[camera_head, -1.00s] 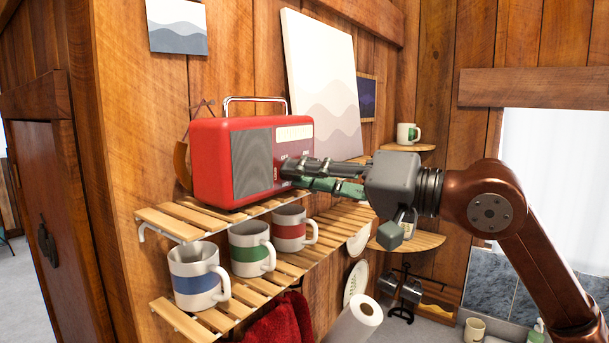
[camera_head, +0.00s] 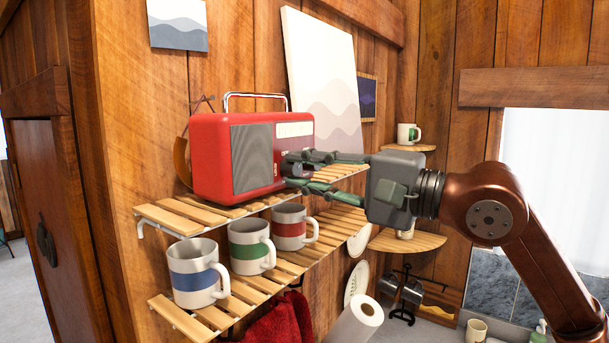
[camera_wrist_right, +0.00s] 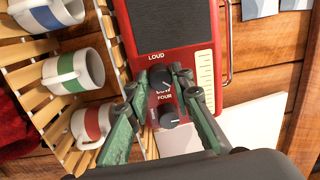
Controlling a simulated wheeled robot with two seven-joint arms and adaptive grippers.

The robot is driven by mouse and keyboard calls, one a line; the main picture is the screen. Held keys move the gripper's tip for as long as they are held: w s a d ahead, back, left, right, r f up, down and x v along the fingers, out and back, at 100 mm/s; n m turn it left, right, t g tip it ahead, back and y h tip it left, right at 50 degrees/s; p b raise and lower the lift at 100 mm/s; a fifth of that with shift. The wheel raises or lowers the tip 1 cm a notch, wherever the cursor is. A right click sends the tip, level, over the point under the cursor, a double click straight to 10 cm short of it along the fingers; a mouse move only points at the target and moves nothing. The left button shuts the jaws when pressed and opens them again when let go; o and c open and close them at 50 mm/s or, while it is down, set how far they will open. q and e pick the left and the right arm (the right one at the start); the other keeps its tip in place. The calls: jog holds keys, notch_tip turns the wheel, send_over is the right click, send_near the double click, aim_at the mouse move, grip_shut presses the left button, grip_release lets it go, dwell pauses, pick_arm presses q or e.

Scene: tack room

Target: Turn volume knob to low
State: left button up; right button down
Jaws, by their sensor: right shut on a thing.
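The red radio (camera_head: 212,160) stands on the upper slatted shelf, with a grey speaker grille and a pale dial. In the right wrist view its panel shows a dark knob (camera_wrist_right: 160,77) by the word LOUD and a second dark knob (camera_wrist_right: 169,113) by the word FOUR. My right gripper (camera_head: 290,171) is at the radio's front panel. In the wrist view its fingertips (camera_wrist_right: 160,84) sit on either side of the knob by LOUD and are shut on it. In the head view the fingers hide the knobs. My left gripper is in neither view.
Mugs with blue (camera_head: 194,284), green (camera_head: 248,254) and red (camera_head: 290,230) bands stand on the lower slatted shelf (camera_head: 258,292). A large canvas (camera_head: 325,75) leans behind the radio. A paper roll (camera_head: 357,318) is below.

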jog(key=m+b, duration=0.1)
jog(key=m, duration=0.4)
jog(key=shift+f, duration=0.1)
jog(key=shift+m+t+b, duration=0.4)
jog(key=shift+m+b, duration=0.6)
jog(key=shift+m, duration=1.7)
jog(key=c, duration=1.7)
grip_release()
jog(key=v, duration=1.2)
jog(key=shift+s+r, duration=0.1)
jog(key=shift+r, duration=0.15)
